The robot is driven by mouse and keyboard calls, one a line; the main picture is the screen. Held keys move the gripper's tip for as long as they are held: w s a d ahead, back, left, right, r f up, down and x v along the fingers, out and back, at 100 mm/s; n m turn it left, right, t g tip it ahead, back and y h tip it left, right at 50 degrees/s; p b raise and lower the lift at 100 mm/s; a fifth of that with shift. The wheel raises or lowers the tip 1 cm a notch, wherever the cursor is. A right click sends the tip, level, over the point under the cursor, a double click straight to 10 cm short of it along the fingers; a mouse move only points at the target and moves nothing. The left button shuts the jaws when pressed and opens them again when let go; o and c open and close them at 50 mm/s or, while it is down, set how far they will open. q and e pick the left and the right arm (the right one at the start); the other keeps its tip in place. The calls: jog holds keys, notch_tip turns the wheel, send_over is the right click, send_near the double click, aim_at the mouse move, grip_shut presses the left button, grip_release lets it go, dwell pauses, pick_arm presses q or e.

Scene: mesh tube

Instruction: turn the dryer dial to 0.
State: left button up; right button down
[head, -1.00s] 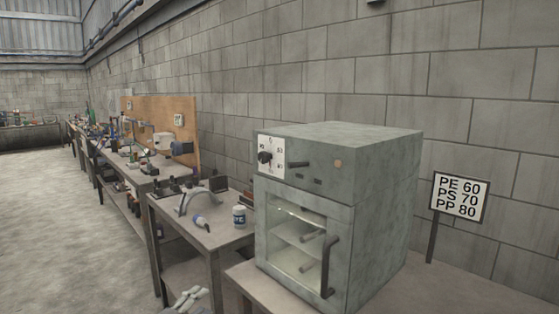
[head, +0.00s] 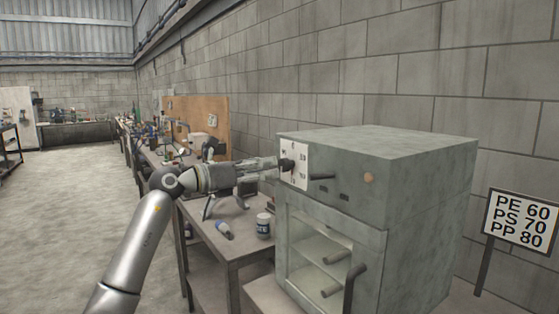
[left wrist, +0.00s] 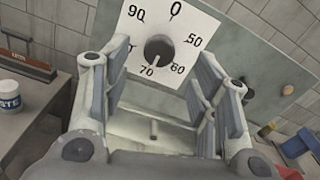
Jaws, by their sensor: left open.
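The dryer (head: 400,170) is a grey-green box with a glass door, standing on a bench at the right of the head view. Its black round dial (head: 287,164) sits on a white plate at the upper left of its front. In the left wrist view the dial (left wrist: 158,49) shows with 90, 0, 50, 60 and 70 around it; I cannot tell its pointer for sure. My left gripper (head: 272,165) is open and empty, close in front of the dial. In the left wrist view its fingers (left wrist: 157,80) stand apart, with the dial seen between and beyond them.
A dark lever (head: 321,176) sticks out right of the dial plate, and a door handle (head: 352,288) below. A sign (head: 520,218) reads PE 60, PS 70, PP 80. A bench with a white jar (head: 263,226) stands left of the dryer. The floor at left is clear.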

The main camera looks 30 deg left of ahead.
aim_at(281, 165)
pick_arm(q)
jog(key=p+x, duration=0.1)
jog(key=x, duration=0.3)
jog(key=shift+w+r, duration=0.1)
jog(key=shift+w+d, duration=0.15)
jog(key=shift+w, duration=0.3)
pick_arm(e)
jog(key=shift+w+a+r, duration=0.1)
jog(key=shift+w+r, duration=0.8)
pick_arm(q)
jog(key=c, duration=1)
pick_arm(e)
jog(key=shift+s, duration=0.2)
jog(key=shift+r, duration=0.15)
